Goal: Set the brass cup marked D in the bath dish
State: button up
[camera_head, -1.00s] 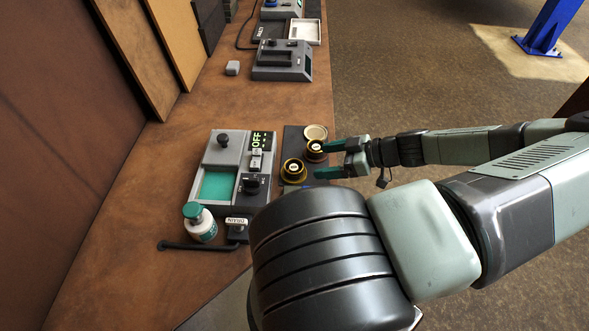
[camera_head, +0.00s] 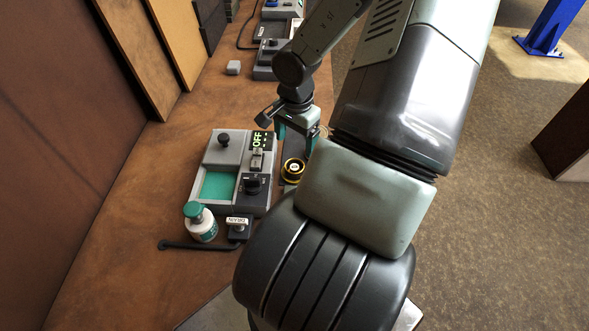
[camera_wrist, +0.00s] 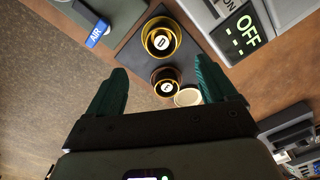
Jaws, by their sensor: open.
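The brass cup (camera_head: 293,170) stands upright on a dark mat right of the grey bath unit. It also shows in the wrist view (camera_wrist: 161,38), with a pale round label that seems to read D. A darker copper cup (camera_wrist: 166,82) stands beside it on the mat and is hidden in the head view. The bath dish (camera_head: 217,186) is a teal-floored recess in the unit, and it looks empty. My gripper (camera_wrist: 162,68) is open and empty, pointing down above the mat. The copper cup appears between its fingers, and the brass cup lies past the fingertips.
The unit has a black knob (camera_head: 223,139), a lit OFF display (camera_head: 259,140) and a DRAIN block (camera_head: 237,222). A teal-capped bottle (camera_head: 200,222) stands at its near corner. A pale round lid (camera_wrist: 187,97) lies by the copper cup. The bench left of the unit is clear.

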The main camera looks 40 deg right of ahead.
aim_at(294, 167)
jog(key=f, duration=0.4)
jog(key=shift+s+a+f, duration=0.1)
jog(key=shift+a+f, duration=0.05)
jog(key=shift+a, duration=0.1)
jog(key=f, duration=0.6)
jog(key=shift+w+d+f, duration=0.2)
jog(key=shift+w+d, duration=0.1)
jog(key=shift+w, duration=0.1)
